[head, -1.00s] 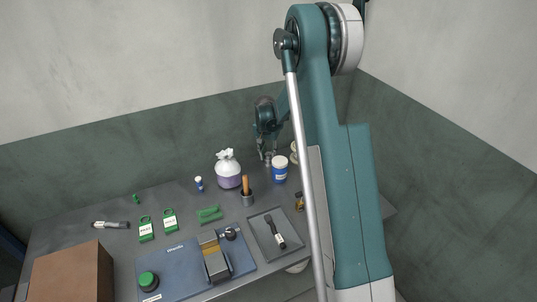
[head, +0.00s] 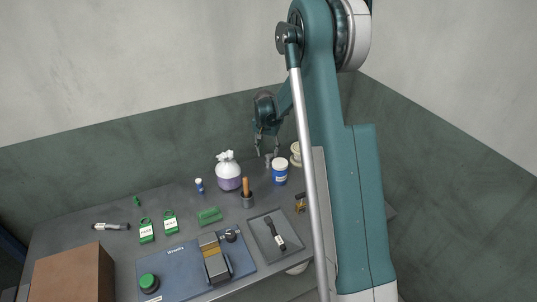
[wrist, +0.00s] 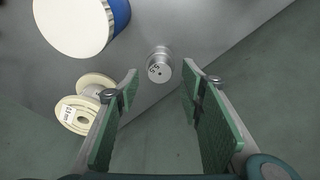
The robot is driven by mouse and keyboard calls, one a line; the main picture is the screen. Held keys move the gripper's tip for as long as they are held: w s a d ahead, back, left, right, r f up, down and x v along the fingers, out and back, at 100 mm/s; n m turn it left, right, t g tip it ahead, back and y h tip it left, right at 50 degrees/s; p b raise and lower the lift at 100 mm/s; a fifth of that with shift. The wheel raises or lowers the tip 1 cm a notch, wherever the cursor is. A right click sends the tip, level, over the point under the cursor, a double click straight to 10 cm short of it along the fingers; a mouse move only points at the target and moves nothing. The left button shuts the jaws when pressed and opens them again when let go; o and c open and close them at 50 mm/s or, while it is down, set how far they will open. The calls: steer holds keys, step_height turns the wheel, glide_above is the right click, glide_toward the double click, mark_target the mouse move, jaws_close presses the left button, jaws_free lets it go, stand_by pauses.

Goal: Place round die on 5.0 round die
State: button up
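A small silver round die (wrist: 158,66) stands on the bench in the wrist view, just beyond my fingertips, with a dark mark on its end face that I cannot read surely. It shows a step or seam around its side; I cannot tell whether it is one die or two stacked. In the head view it is a small grey shape (head: 268,159) below my gripper (head: 267,148). My gripper also shows in the wrist view (wrist: 160,82), its two green-padded fingers apart with nothing between them.
A cream spool (wrist: 82,106) with a label lies left of the die in the wrist view. A blue jar with a white lid (head: 280,173), a white bag (head: 228,171) and a pot with a wooden handle (head: 247,195) stand nearby. The bench edge runs close behind the die.

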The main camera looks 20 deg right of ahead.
mark_target(267, 162)
step_height(267, 162, up, 8)
steer(key=p, duration=0.1)
steer(key=shift+s+a+r, duration=0.2)
steer(key=shift+s+a, duration=0.25)
stand_by(0.5)
steer(key=s+a+r+n+t, duration=0.1)
steer(key=s+a+r+n, duration=0.1)
steer(key=s+a+r, duration=0.6)
steer(key=s+a+r+n+t, duration=0.2)
steer(key=s+a+r, duration=0.2)
steer(key=s+r, duration=0.85)
steer(key=s+a+n+t, duration=0.1)
steer(key=s+a, duration=0.3)
steer(key=s, duration=0.9)
steer(key=s+a+f+n+t+y, duration=0.1)
steer(key=s+a+n, duration=0.3)
steer(key=s, duration=0.9)
steer(key=shift+s+a+t, duration=0.15)
steer(key=shift+a+t, duration=0.15)
steer(key=shift+t, duration=0.2)
